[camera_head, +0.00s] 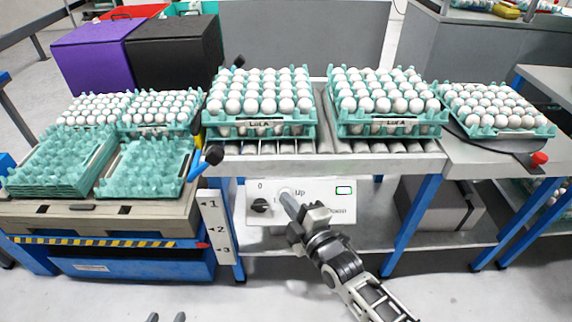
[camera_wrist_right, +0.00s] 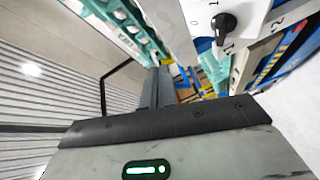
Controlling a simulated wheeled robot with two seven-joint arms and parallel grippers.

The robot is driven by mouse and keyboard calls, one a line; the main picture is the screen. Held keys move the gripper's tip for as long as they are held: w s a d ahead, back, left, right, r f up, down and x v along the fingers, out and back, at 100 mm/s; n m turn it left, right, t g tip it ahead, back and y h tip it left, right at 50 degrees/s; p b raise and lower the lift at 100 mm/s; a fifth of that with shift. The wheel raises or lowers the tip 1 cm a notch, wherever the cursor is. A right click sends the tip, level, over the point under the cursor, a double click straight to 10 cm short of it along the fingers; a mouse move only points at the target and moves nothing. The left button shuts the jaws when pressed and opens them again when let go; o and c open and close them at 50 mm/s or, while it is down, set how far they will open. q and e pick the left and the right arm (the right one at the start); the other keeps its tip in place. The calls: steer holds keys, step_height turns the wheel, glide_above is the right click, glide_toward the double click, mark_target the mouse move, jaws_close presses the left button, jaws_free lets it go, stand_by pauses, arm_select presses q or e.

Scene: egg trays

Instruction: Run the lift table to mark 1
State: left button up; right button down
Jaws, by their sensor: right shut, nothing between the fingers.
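The lift table (camera_head: 120,258) stands at the left in the head view, bearing teal trays. The white mark strip (camera_head: 214,228) beside it reads 1, 2, 3 from top to bottom. A small red pointer (camera_head: 203,245) on the table's side is between marks 2 and 3, nearer 3. The white control panel (camera_head: 325,208) has a black knob (camera_head: 260,205), which also shows in the right wrist view (camera_wrist_right: 224,24). My right gripper (camera_head: 287,202) is shut and empty in front of the panel, right of the knob, hiding part of the lettering; contact is unclear. My left gripper (camera_head: 166,317) is open at the bottom edge.
Egg stacks (camera_head: 262,92) stand on the roller conveyor (camera_head: 320,150) above the panel. A tray of eggs (camera_head: 495,108) is at the right. A grey box (camera_head: 445,205) sits on the lower shelf. The floor in front is clear.

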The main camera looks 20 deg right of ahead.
arm_select(q)
steer(key=shift+s+a+f+g, duration=0.1)
steer(key=shift+s+g, duration=0.1)
steer(key=shift+s, duration=0.2)
steer(key=shift+s+a+f+g, duration=0.1)
steer(key=shift+s+g, duration=0.1)
steer(key=shift+s, duration=0.15)
arm_select(e)
steer(key=shift+s+d+f+g, duration=0.1)
steer(key=shift+d+f+g, duration=0.1)
steer(key=shift+f+g, duration=0.1)
